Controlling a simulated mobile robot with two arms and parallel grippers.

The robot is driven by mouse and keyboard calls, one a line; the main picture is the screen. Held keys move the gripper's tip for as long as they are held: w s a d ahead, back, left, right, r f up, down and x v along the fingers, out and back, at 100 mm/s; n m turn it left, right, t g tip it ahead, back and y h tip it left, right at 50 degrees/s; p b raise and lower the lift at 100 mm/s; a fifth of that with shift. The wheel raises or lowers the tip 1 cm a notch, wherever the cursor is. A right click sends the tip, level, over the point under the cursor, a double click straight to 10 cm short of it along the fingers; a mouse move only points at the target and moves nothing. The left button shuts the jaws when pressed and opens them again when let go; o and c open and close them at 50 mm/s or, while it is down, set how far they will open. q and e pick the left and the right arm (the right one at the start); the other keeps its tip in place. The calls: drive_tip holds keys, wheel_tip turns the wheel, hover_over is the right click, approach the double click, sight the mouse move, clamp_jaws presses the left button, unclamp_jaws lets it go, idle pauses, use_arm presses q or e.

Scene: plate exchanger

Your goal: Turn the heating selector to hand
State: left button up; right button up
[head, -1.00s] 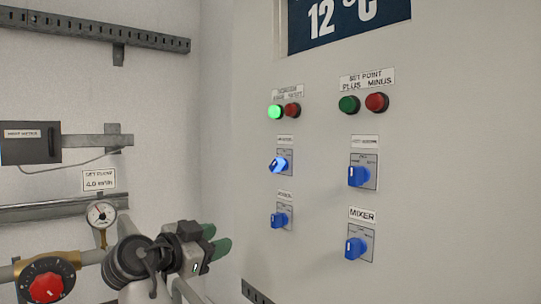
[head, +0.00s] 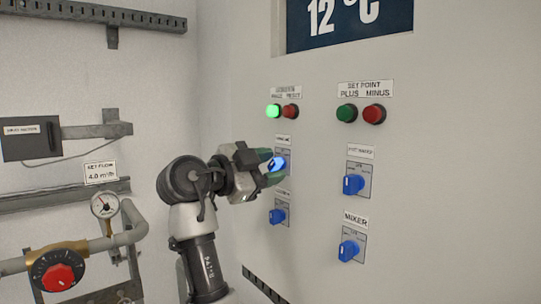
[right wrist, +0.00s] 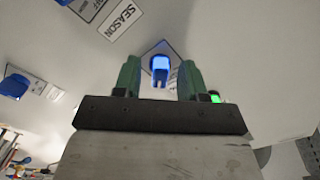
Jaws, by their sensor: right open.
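The upper left selector on the panel, which I take for the heating selector, is a lit blue knob (head: 278,163) on a grey plate. Its small label above is too blurred to read. My right gripper (head: 268,167) is open in front of it, and its green fingers partly cover the knob in the head view. In the right wrist view the lit knob (right wrist: 160,66) shows between and just beyond the two open fingers (right wrist: 159,80). I cannot tell whether they touch it. My left gripper is not in view.
A selector (head: 278,215) sits below, and the mixer selector (head: 349,249) and another blue selector (head: 353,184) sit to the right. A lit green lamp (head: 273,111) and a red lamp (head: 290,112) are above. Pipes with a gauge (head: 104,205) and a red-handled valve (head: 58,276) stand left.

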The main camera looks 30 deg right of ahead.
drive_tip(key=shift+w+d, duration=0.1)
drive_tip(key=shift+d, duration=0.2)
drive_tip(key=c, duration=0.7)
drive_tip(key=shift+c, duration=0.2)
